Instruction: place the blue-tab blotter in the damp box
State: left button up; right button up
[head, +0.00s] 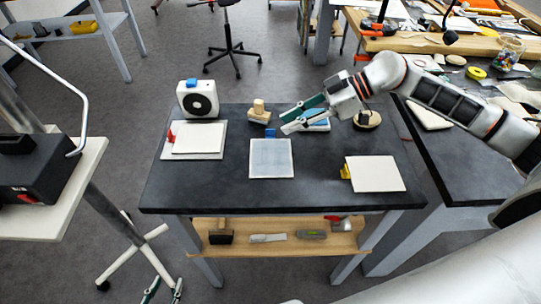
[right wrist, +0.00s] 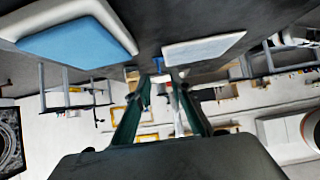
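A pale blue-grey flat sheet with a white border, which looks like the blue-tab blotter (head: 270,161), lies mid-table with its blue tab (head: 270,133) at the back edge. It also shows in the right wrist view (right wrist: 205,50). A white tray with a blue surface (head: 316,124) sits behind it to the right, partly hidden by my right gripper (head: 294,116); it is large in the right wrist view (right wrist: 85,45). I cannot tell whether it is the damp box. My right gripper is open and empty above the table. My left gripper (head: 163,291) is open, low at the bottom edge.
A red-tab sheet (head: 198,138) on a white board and a white fan unit (head: 198,99) are left. A yellow-tab sheet (head: 376,174) lies right. The table's front middle is clear.

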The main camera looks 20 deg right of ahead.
aim_at(275, 136)
jog(key=x, duration=0.5)
jog(key=shift+w, duration=0.15)
jog(key=shift+r, duration=0.1)
jog(key=shift+c, duration=0.3)
grip_shut()
notch_tip(275, 136, up, 20)
jog(key=p, duration=0.2)
jog(key=s+a+f, duration=0.2)
jog(key=s+f, duration=0.3)
jog(key=s, duration=0.1)
jog(key=s+d+f+m+t+h, duration=0.1)
jog(key=s+d+f+m+t, duration=0.2)
jog(key=d+f, duration=0.4)
jog(key=shift+s+d+f+m+t+h, duration=0.25)
jog(key=shift+s+d+m+h, duration=0.2)
jog(key=shift+s+d, duration=0.5)
